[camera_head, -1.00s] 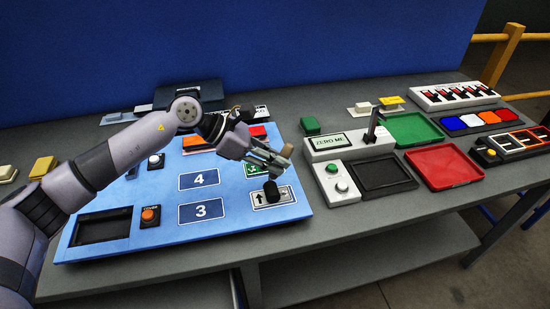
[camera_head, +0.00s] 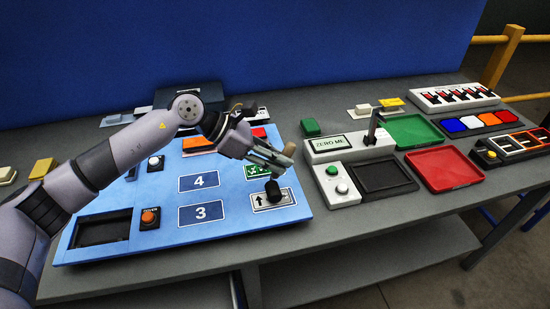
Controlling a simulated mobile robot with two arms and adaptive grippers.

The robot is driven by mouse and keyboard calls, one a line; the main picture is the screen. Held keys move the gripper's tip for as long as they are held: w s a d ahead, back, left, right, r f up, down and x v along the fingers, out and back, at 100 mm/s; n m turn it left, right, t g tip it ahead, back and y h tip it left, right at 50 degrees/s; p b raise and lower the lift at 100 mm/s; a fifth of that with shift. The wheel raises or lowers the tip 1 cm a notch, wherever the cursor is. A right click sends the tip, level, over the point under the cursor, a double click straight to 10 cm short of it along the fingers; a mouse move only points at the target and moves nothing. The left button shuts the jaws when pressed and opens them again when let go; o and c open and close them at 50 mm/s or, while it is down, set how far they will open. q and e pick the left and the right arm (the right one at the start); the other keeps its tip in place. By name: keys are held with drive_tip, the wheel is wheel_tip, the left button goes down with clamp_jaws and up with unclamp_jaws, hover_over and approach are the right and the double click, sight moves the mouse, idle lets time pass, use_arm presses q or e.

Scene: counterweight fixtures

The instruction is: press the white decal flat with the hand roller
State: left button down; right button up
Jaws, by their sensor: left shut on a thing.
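The white decal (camera_head: 262,203), with a black arrow on it, lies at the right front of the blue panel (camera_head: 235,218). My left gripper (camera_head: 279,161) is shut on the hand roller, whose light handle end (camera_head: 289,152) sticks up past the fingers. The roller's black drum (camera_head: 273,190) is over the decal and hides its middle. I cannot tell whether the drum touches the decal or is just above it. My right gripper is not in view.
The panel also carries plates marked 4 (camera_head: 199,180) and 3 (camera_head: 201,212), an orange button (camera_head: 149,216) and a dark recess (camera_head: 102,228). Right of it stand a white box with a green button (camera_head: 332,171), a green tray (camera_head: 412,130) and a red tray (camera_head: 444,167).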

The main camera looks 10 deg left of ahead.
sight(291, 143)
use_arm(q)
drive_tip(key=shift+w+d+b, duration=0.2)
drive_tip(key=shift+w+d, duration=0.1)
drive_tip(key=shift+d, duration=0.4)
drive_tip(key=shift+w+d+b, duration=0.15)
drive_tip(key=shift+w+d, duration=0.15)
drive_tip(key=shift+d, duration=0.4)
drive_tip(key=shift+s+f+b, duration=0.1)
drive_tip(key=shift+f+b, duration=0.35)
drive_tip(key=shift+f, duration=0.15)
idle(0.6)
drive_tip(key=shift+r+p, duration=0.4)
drive_tip(key=shift+r, duration=0.55)
drive_tip(key=shift+r+p, duration=1.05)
drive_tip(key=shift+r, duration=1.6)
